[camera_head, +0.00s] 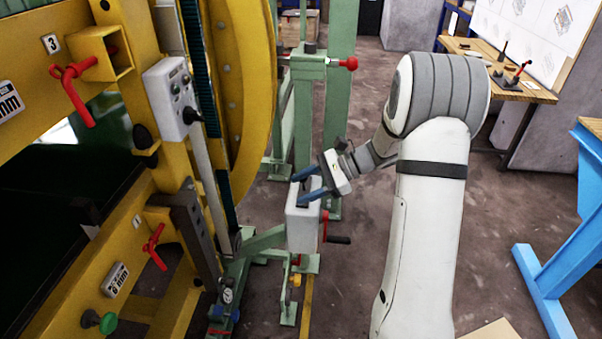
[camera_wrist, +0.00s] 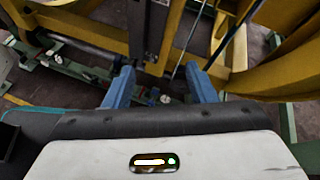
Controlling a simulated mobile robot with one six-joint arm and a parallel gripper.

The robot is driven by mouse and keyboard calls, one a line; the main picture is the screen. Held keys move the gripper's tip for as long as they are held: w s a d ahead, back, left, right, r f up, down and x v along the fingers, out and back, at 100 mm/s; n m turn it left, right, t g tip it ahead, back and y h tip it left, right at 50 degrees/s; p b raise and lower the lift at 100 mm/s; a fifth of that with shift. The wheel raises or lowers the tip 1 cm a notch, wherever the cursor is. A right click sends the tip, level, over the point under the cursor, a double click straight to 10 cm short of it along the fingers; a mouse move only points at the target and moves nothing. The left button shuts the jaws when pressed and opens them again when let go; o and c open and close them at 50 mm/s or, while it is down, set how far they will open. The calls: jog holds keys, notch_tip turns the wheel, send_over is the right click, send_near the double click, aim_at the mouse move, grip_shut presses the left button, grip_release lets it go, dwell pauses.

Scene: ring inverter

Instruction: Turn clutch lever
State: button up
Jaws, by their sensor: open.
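My gripper (camera_head: 299,191) is open, its two blue fingers apart over the top of a light grey box (camera_head: 302,228) on the green stand. In the wrist view, my gripper (camera_wrist: 160,72) shows empty space between its fingers, with the yellow machine beyond. A red lever (camera_head: 325,224) stands at the right side of the grey box, and a black handle (camera_head: 339,240) sticks out to the right below it. I cannot tell which of these is the clutch lever. Whether the fingers touch the box is unclear.
The yellow ring machine (camera_head: 240,70) fills the left, with red handles (camera_head: 74,88) and a grey control box (camera_head: 171,98). Green posts (camera_head: 306,110) stand behind my gripper. A blue frame (camera_head: 560,255) and a workbench (camera_head: 533,92) are at the right. Floor between is clear.

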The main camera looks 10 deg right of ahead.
jog(key=w+d+f+m+t+y, duration=0.4)
jog(key=w+d+f+m+t, duration=0.35)
jog(key=w+d, duration=0.2)
jog(key=shift+m+g, duration=0.35)
jog(key=x, duration=0.2)
jog(key=f+x, duration=0.1)
jog(key=x, duration=0.5)
jog(key=shift+w+f, duration=0.15)
jog(key=shift+w, duration=0.25)
grip_shut()
